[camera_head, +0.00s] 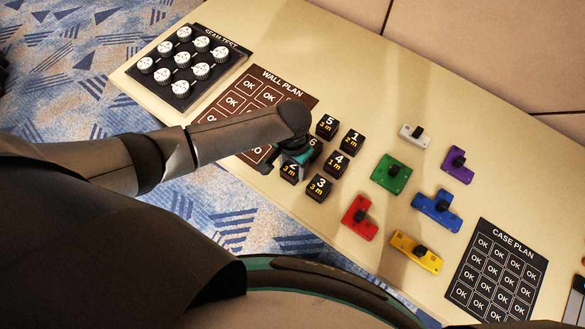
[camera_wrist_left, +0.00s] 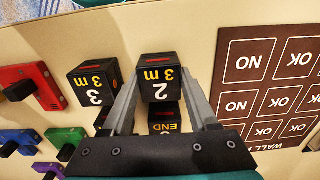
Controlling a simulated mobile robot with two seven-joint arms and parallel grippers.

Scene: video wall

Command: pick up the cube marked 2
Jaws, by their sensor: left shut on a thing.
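The black cube marked 2 (camera_head: 289,172), with "2 m" in yellow and white, is at the table edge side of the cube group. My left gripper (camera_head: 287,158) points down over it, partly hidden by my arm. In the left wrist view the cube marked 2 (camera_wrist_left: 158,82) sits between the two grey fingers of my left gripper (camera_wrist_left: 160,84), which is shut on it. I cannot tell whether the cube is off the table. My right gripper is not in view.
Close by stand black cubes marked 3 (camera_head: 317,188), 4 (camera_head: 335,164), 1 (camera_head: 351,141), 5 (camera_head: 327,126) and 6 (camera_head: 314,144). The brown wall plan (camera_head: 309,98) lies beside them. Coloured blocks, such as the red one (camera_head: 359,219), lie to the right.

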